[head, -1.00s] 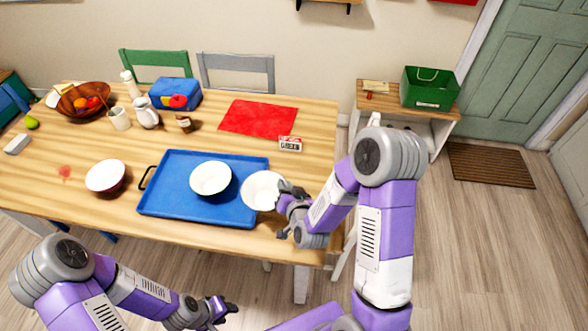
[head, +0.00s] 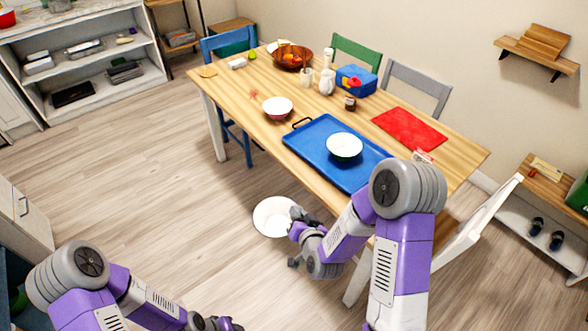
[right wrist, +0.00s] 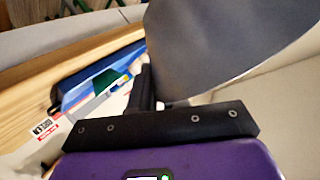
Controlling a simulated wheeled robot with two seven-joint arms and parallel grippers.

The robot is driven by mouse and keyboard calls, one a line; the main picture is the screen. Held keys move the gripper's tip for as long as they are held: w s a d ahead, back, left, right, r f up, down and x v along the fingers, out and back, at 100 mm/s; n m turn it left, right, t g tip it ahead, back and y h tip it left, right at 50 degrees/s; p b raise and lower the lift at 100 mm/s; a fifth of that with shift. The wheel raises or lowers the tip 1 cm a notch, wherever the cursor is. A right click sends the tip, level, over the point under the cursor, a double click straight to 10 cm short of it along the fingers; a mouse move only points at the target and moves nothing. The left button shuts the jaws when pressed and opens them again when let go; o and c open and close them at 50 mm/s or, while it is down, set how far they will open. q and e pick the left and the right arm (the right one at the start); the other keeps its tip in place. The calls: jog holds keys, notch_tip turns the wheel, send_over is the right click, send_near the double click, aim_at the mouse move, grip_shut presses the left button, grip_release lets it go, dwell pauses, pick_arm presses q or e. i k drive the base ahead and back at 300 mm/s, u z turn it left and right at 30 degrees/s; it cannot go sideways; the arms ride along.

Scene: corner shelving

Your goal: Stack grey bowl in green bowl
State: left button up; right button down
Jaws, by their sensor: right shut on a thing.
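The grey bowl shows its white inside in the head view (head: 270,217) and its grey outer wall in the right wrist view (right wrist: 215,45). My right gripper (head: 297,220) is shut on its rim and holds it in front of the table, clear of the tray. A bowl with a white inside (head: 344,145) stands upright on the blue tray (head: 305,143); its green side shows in the right wrist view (right wrist: 102,82), so I take it as the green bowl. My left gripper (head: 217,323) is at the bottom edge, partly cut off, its jaws unclear.
A dark red bowl (head: 278,107) stands on the wooden table (head: 235,90) left of the tray. A red mat (head: 409,128), a small labelled box (head: 422,156) and a blue box (head: 357,80) lie beyond. A white chair (head: 470,225) is at the right. The floor at left is clear.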

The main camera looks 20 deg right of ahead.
aim_at(343, 153)
jog(key=u, duration=0.1)
jog(key=k, duration=0.3)
jog(key=u, duration=0.85)
jog(key=i, duration=1.5)
jog(key=z, duration=1.45)
jog(key=i, duration=0.7)
jog(key=z, duration=0.7)
